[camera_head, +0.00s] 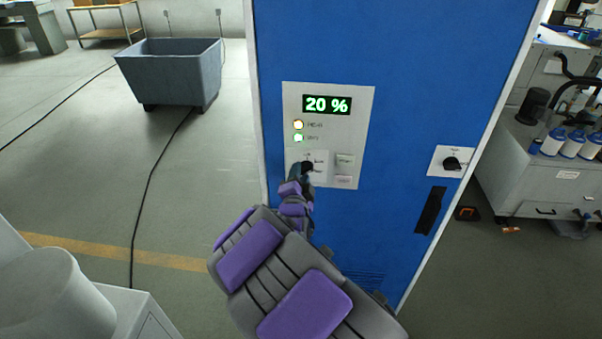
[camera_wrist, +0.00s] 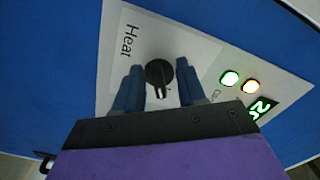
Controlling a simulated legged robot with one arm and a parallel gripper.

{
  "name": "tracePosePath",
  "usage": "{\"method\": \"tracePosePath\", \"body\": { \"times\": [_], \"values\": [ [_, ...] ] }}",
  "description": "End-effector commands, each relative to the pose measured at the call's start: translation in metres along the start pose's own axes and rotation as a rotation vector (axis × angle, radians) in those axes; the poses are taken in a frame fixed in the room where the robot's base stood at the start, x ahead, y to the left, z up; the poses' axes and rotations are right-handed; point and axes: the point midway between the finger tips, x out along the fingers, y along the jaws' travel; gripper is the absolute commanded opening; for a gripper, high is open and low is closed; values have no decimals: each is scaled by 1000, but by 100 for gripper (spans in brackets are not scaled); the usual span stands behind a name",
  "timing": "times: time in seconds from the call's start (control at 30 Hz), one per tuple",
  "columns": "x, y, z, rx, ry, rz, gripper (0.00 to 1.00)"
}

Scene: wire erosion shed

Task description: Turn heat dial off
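The heat dial (camera_wrist: 159,73) is a small round black knob on a pale panel (camera_wrist: 112,45) marked "Heat" in the wrist view. My gripper (camera_wrist: 160,67) is open, with one blue-grey finger on each side of the dial. Gaps show between the fingers and the knob, so it is not gripped. In the head view my gripper (camera_head: 306,171) is at the lower left of the control panel (camera_head: 342,104) and largely hides the dial.
The panel is on a tall blue cabinet (camera_head: 400,60). Another black rotary switch (camera_head: 452,163) and a black handle (camera_head: 430,210) are to the right. Two small buttons (camera_head: 345,161) sit beside the dial. A grey cart (camera_head: 170,75) stands on the open floor at left.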

Motion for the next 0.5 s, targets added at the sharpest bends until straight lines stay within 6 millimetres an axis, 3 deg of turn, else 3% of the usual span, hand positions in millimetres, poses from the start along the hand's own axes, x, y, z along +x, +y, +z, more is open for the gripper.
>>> {"method": "tracePosePath", "body": {
  "times": [0.1, 0.5],
  "values": [
    [0, 2, -5, 3, 1, 1, 40],
    [1, 2, 0, 0, 1, 3, 2]
  ]
}}
